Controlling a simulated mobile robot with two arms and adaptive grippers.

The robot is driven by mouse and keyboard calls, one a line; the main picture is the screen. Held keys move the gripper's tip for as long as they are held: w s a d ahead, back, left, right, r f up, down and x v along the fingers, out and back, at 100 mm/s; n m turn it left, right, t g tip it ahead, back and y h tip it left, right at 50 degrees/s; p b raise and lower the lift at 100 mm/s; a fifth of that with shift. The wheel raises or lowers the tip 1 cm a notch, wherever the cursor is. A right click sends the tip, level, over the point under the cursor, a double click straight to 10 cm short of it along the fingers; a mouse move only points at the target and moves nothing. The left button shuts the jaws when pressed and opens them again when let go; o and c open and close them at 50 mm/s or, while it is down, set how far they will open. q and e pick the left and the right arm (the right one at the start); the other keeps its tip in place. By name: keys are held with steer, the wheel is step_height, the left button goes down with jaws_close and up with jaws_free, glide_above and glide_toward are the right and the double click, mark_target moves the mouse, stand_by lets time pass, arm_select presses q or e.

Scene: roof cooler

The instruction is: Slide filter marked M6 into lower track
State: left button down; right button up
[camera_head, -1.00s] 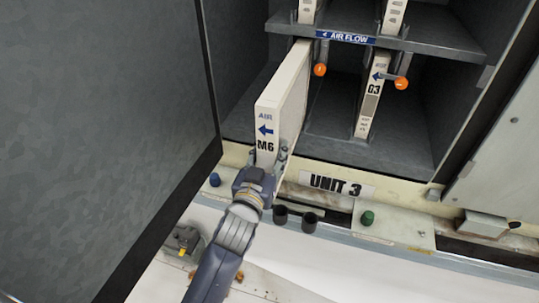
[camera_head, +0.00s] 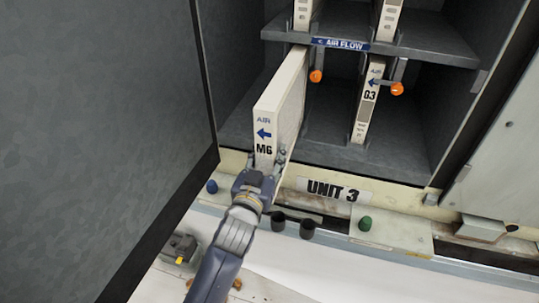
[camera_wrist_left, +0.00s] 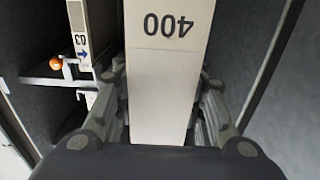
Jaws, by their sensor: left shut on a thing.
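The white filter marked M6 (camera_head: 279,112) stands upright, with its blue arrow pointing left. Its far end is inside the lower bay of the cabinet, at the left, and its front end sticks out over the sill. My left gripper (camera_head: 262,167) is shut on the lower part of its front edge. In the left wrist view, the fingers (camera_wrist_left: 160,105) press on both sides of the filter (camera_wrist_left: 168,75). The lower track under the filter is hidden. My right gripper is not in view.
A filter marked G3 (camera_head: 367,105) stands in the lower bay to the right. Two orange-knobbed latches (camera_head: 316,76) hang below the AIR FLOW shelf (camera_head: 430,40). An open grey door panel (camera_head: 100,110) is close on the left. The UNIT 3 sill (camera_head: 400,190) runs below.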

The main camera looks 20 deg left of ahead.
arm_select(q)
steer(key=shift+w, duration=0.15)
steer(key=w+b, duration=0.1)
steer(key=w, duration=0.7)
steer(key=shift+w+d+f+b, duration=0.15)
steer(key=shift+w+d+b, duration=0.05)
steer(key=shift+w+b, duration=0.15)
stand_by(0.7)
steer(key=shift+w, duration=0.1)
stand_by(0.4)
steer(key=w+b, duration=0.3)
steer(key=w, duration=0.4)
stand_by(0.5)
steer(key=shift+d+f, duration=0.1)
